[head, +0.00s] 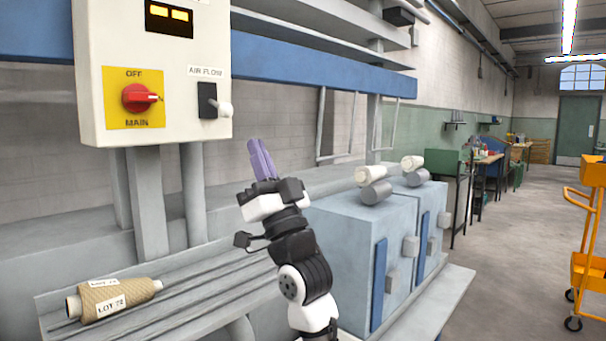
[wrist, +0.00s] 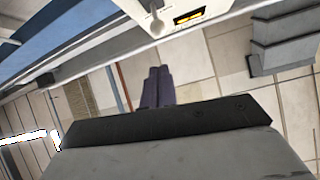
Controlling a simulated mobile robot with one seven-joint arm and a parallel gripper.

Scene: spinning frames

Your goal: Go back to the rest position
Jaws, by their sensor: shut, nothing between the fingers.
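My gripper (head: 262,160) is raised in the middle of the head view, its purple fingers together and pointing up. Nothing is between them. It is in front of the wall and to the lower right of the control box (head: 90,70), apart from it in the picture. In the wrist view the closed fingers (wrist: 158,87) stand at the centre, with a corner of the control box at the top.
The box carries a red main switch (head: 138,97) and an air flow lever (head: 222,108). A labelled yarn cone (head: 115,298) lies on the grey ledge at lower left. Blue-grey cabinets (head: 340,250) with rollers stand right of my arm. An orange cart (head: 590,235) stands far right; floor between is clear.

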